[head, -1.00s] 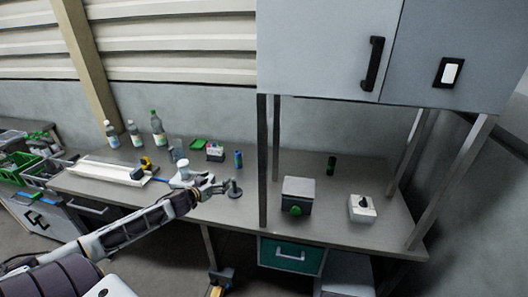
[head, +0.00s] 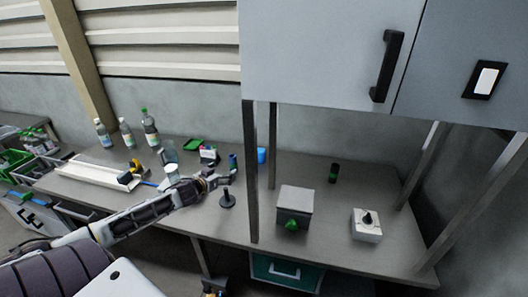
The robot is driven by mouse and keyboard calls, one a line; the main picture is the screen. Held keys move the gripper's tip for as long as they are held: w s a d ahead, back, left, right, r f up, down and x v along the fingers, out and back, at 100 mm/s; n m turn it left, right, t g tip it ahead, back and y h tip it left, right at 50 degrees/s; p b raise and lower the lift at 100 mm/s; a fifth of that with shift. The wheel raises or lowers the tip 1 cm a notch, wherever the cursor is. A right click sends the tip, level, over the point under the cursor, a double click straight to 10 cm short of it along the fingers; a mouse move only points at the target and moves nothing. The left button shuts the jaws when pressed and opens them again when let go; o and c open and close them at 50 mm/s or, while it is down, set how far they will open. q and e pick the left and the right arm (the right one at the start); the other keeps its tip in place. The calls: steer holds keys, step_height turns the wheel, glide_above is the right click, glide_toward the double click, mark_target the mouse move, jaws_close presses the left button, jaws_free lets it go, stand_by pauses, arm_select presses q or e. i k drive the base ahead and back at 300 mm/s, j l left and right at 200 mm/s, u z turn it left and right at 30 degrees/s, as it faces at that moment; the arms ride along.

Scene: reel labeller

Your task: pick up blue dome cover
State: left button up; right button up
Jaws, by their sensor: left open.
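A small blue object (head: 262,155), which looks like the blue dome cover, stands at the back of the grey worktop, close behind the cabinet's front left post. The post stands beside it in the picture, and its exact shape is too small to tell. My left gripper (head: 226,179) is open and empty over the worktop, in front and to the left of the blue object and apart from it. My right gripper is out of view.
A dark knobbed piece (head: 227,199) stands just below my left gripper. A blue-and-dark cylinder (head: 233,162) and a small box (head: 208,154) stand behind it. The cabinet post (head: 250,185) rises to the right. A grey box (head: 295,205) and white block (head: 366,226) stand further right.

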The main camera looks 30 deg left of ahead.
mark_target(262, 152)
steer(key=i+j, duration=0.1)
steer(key=i, duration=0.8)
